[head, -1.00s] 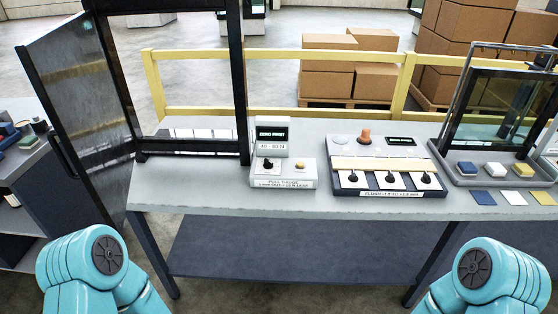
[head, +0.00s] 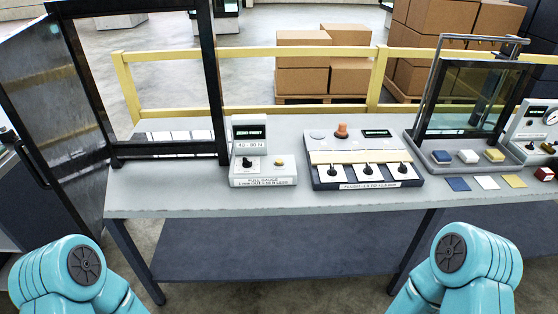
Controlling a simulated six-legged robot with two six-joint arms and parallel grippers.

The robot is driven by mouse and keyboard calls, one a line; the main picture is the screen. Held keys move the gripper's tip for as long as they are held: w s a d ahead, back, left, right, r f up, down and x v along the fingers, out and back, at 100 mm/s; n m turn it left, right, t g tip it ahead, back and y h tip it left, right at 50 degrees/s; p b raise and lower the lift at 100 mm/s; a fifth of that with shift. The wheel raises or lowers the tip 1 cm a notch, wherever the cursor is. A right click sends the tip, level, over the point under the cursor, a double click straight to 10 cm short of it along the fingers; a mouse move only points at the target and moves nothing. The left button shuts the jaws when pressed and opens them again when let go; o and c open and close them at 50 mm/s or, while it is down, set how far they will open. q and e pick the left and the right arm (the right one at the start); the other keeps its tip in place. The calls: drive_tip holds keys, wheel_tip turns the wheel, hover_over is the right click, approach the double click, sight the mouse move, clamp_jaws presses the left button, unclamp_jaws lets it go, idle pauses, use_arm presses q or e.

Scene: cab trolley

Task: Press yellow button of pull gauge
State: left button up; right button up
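The pull gauge (head: 262,182) is a pale box on the grey table, left of the table's middle, with a label on its front. Its upright display (head: 250,133) shows green text, seemingly "ZERO FIRST". A small yellow button (head: 279,162) sits on the right of its top face, and a black knob (head: 247,163) on the left. Nothing covers the button. Only teal parts of my arms show at the lower left and lower right, well in front of the table. Neither gripper is in view.
Right of the gauge is a panel (head: 326,184) with black knobs and an orange knob. A black frame with an open door (head: 60,125) stands at the left. A glass-screened stand (head: 473,100) with coloured blocks is farther right.

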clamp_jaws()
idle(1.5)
